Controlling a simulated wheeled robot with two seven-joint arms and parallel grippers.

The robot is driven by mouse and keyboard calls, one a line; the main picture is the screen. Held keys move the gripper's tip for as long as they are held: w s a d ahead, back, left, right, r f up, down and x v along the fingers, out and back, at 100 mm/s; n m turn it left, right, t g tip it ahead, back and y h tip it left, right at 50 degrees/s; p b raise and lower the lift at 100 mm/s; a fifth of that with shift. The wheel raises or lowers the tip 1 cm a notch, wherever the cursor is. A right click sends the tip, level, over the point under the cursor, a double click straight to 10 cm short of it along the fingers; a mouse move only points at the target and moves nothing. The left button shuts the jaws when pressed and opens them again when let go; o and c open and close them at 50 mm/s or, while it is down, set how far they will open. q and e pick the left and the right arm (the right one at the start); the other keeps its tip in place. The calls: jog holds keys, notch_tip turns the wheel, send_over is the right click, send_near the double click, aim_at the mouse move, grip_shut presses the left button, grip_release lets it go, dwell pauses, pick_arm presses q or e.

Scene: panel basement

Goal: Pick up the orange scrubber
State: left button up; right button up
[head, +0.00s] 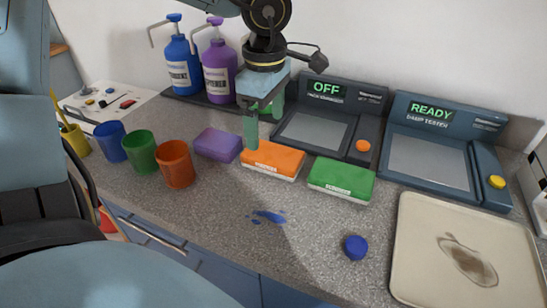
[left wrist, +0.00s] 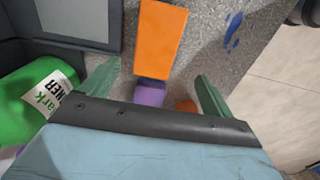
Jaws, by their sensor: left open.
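The orange scrubber (head: 273,158) lies flat on the speckled counter, between a purple scrubber (head: 217,145) and a green scrubber (head: 341,178). My left gripper (head: 263,120) is open and empty, pointing down above the back left part of the orange scrubber; one finger overlaps its back edge in the picture, and I cannot tell whether they touch. In the left wrist view the orange scrubber (left wrist: 162,38) shows beyond the spread green fingertips, with the purple scrubber (left wrist: 150,93) nearer. My right gripper is not in view.
Blue, green and orange cups (head: 174,164) stand left. Blue and purple pump bottles (head: 219,70) stand behind; a green bottle (left wrist: 38,95) shows in the wrist view. Two testers (head: 430,150) stand back right. A stained tray (head: 415,275), blue ball (head: 355,247) and blue smear (head: 268,216) are in front.

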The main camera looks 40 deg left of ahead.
aim_at(269, 152)
pick_arm(q)
notch_tip(269, 152, down, 3)
jog(key=shift+f, duration=0.1)
jog(key=f, duration=0.1)
jog(key=f+b, duration=0.1)
jog(key=f, duration=0.1)
jog(key=f+b, duration=0.1)
jog(key=shift+w+f, duration=0.35)
jog(key=shift+w, duration=0.05)
jog(key=shift+f, duration=0.25)
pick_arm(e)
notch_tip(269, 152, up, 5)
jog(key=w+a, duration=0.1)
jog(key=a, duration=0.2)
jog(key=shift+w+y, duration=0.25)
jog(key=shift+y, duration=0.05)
pick_arm(q)
jog(key=shift+c, duration=0.2)
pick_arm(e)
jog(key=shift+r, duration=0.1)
pick_arm(q)
jog(key=c, duration=1.1)
jog(key=shift+o, duration=0.2)
jog(key=shift+r, duration=0.1)
